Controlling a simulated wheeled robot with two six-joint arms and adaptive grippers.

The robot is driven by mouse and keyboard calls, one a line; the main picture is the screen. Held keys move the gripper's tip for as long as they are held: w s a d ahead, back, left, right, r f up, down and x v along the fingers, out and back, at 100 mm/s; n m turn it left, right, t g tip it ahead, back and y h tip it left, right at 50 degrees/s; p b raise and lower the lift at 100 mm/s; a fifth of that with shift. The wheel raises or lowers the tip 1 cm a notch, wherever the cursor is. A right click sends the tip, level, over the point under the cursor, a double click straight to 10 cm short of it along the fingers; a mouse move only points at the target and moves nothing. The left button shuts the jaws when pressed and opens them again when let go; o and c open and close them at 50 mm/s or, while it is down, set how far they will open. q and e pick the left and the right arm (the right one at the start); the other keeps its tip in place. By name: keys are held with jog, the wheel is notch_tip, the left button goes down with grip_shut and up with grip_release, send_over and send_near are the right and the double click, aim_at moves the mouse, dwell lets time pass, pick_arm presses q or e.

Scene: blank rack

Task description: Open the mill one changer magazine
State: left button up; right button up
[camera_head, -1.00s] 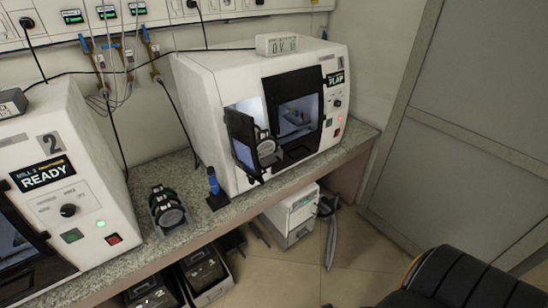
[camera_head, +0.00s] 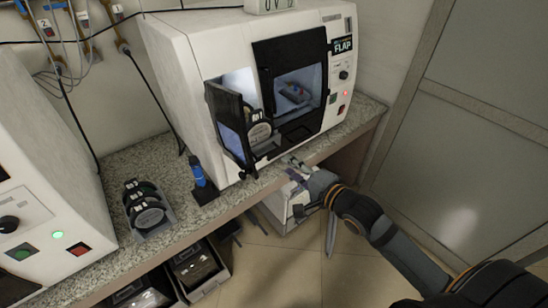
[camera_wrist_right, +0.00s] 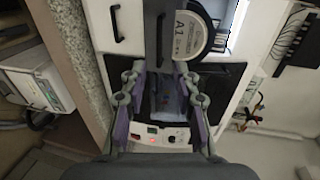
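Mill one (camera_head: 215,60) is the white machine on the bench, with a display reading FLAP. A black flap (camera_head: 228,122) stands swung outward at its lower left front. Beside it, a round disc labelled A1 (camera_head: 259,134) shows at the opening; it also shows in the right wrist view (camera_wrist_right: 187,32). A dark window door (camera_head: 292,85) is to the right. My right gripper (camera_head: 293,174) is in front of the machine's lower front edge, below the disc. In the right wrist view its purple-padded fingers (camera_wrist_right: 160,103) are apart with nothing held between them. My left gripper is out of view.
The granite bench (camera_head: 150,168) carries a rack of black discs (camera_head: 146,208) and a blue-handled tool in a stand (camera_head: 199,175). A second white mill (camera_head: 40,190) stands at left. Bins (camera_head: 195,268) and a white box (camera_head: 275,212) are below.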

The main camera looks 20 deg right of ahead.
aim_at(269, 153)
jog(key=b+x, duration=0.1)
jog(key=x, duration=0.7)
jog(key=shift+w+a, duration=0.1)
jog(key=shift+w, duration=0.1)
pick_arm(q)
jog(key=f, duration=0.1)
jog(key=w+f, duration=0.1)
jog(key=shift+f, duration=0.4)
pick_arm(e)
jog(key=shift+w+a+f, duration=0.2)
jog(key=shift+w, duration=0.3)
grip_shut()
